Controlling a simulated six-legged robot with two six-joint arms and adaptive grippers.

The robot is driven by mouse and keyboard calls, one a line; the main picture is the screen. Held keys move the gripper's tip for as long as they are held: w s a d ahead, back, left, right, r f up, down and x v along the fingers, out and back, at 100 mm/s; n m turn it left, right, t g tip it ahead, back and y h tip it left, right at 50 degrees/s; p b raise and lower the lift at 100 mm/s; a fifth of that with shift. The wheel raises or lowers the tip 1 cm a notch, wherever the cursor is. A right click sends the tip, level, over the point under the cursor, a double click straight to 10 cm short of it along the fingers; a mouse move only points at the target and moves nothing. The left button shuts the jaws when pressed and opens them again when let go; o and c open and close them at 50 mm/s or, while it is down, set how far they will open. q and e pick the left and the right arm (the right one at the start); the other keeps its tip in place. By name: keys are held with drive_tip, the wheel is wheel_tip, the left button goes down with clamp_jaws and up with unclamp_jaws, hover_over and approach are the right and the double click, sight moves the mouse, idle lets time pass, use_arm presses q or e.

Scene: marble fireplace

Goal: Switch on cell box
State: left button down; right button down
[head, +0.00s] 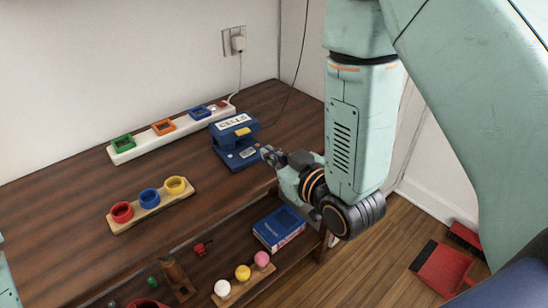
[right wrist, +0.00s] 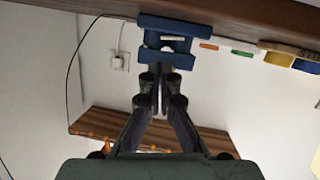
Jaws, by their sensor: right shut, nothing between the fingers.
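The cell box appears to be the blue device (head: 236,158) on the dark wooden tabletop, with a white lettered label and a yellow part on top. My right gripper (head: 267,152) is shut and empty, its fingertips close to the right side of the box. I cannot tell whether they touch it. In the right wrist view the shut fingertips (right wrist: 156,82) point at blue parts (right wrist: 175,26) of what looks like the same box. Its switch position is too small to tell. My left gripper is out of view.
A white strip (head: 150,142) with green, orange and blue sockets lies behind. A wooden holder (head: 150,208) has red, blue and yellow rings. The lower shelf holds a blue book (head: 279,228) and colored balls (head: 243,273). A plug (head: 238,43) sits in the wall outlet.

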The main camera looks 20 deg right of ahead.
sight(248, 153)
drive_tip(key=b+x, duration=0.1)
drive_tip(key=x, duration=0.5)
drive_tip(key=shift+a, duration=0.15)
drive_tip(key=shift+w+f, duration=0.1)
drive_tip(key=shift+w, duration=0.1)
drive_tip(key=shift+d+f+m, duration=0.3)
drive_tip(key=shift+f+m, duration=0.05)
drive_tip(key=shift+m, duration=0.05)
drive_tip(key=shift+a, duration=0.15)
